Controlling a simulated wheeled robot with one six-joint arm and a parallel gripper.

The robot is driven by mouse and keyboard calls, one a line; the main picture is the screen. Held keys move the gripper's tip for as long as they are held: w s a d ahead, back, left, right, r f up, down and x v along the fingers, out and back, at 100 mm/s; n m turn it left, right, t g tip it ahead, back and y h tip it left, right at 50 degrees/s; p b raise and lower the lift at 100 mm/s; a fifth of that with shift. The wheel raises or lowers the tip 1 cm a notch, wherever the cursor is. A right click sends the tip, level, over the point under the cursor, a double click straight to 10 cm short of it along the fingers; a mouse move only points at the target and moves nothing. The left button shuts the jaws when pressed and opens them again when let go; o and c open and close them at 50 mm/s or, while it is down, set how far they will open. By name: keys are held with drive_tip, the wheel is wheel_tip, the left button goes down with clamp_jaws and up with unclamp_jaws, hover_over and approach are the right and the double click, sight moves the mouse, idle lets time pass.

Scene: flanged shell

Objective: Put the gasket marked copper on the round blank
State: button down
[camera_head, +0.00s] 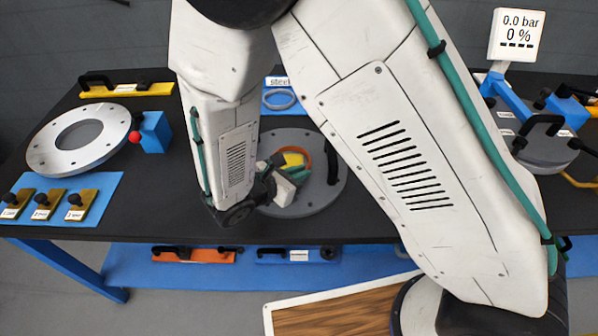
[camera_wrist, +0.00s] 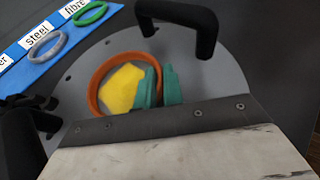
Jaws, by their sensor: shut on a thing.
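The copper-coloured gasket (camera_wrist: 97,98) is an orange ring over the grey round blank (camera_wrist: 215,80), and it shows in the head view (camera_head: 305,158). My gripper (camera_wrist: 161,88) has teal fingers at the ring's right side and is shut on its edge. A yellow piece (camera_wrist: 122,88) shows inside the ring. I cannot tell whether the ring touches the blank. The blank, also in the head view (camera_head: 328,178), lies flat on the dark table and has black handles. My wrist hides part of the ring and blank.
A blue strip (camera_wrist: 12,66) beside the blank carries a grey ring (camera_wrist: 47,47) labelled steel and a green ring (camera_wrist: 90,13) labelled fibre. A pale flange (camera_head: 50,148) and yellow tagged pieces (camera_head: 75,205) stand left.

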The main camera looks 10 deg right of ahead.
drive_tip(key=c, duration=1.5)
unclamp_jaws()
drive_tip(key=v, duration=1.2)
drive_tip(key=s+d+r+m+g+y, duration=0.1)
drive_tip(key=d+r+m+g+y, duration=0.2)
drive_tip(key=d+r+m+g, duration=0.85)
drive_tip(key=s+d+r+m+t+y, duration=0.1)
drive_tip(key=s+d+r+m+y, duration=0.1)
drive_tip(key=s+d+r+m, duration=0.1)
drive_tip(key=s+d+r+m+t+y, duration=0.2)
drive_tip(key=s+d+r+m+y, duration=0.1)
drive_tip(key=s+d+m, duration=0.2)
drive_tip(key=s+d+r+m+t+y, duration=0.2)
drive_tip(key=s+d+r+m+y, duration=0.1)
drive_tip(key=s+d+r+m, duration=0.1)
drive_tip(key=shift+s+d+m, duration=0.25)
drive_tip(key=shift+d+m, duration=0.1)
drive_tip(key=shift+d, duration=0.25)
drive_tip(key=shift+s+d+m, duration=0.3)
drive_tip(key=shift+d, duration=0.35)
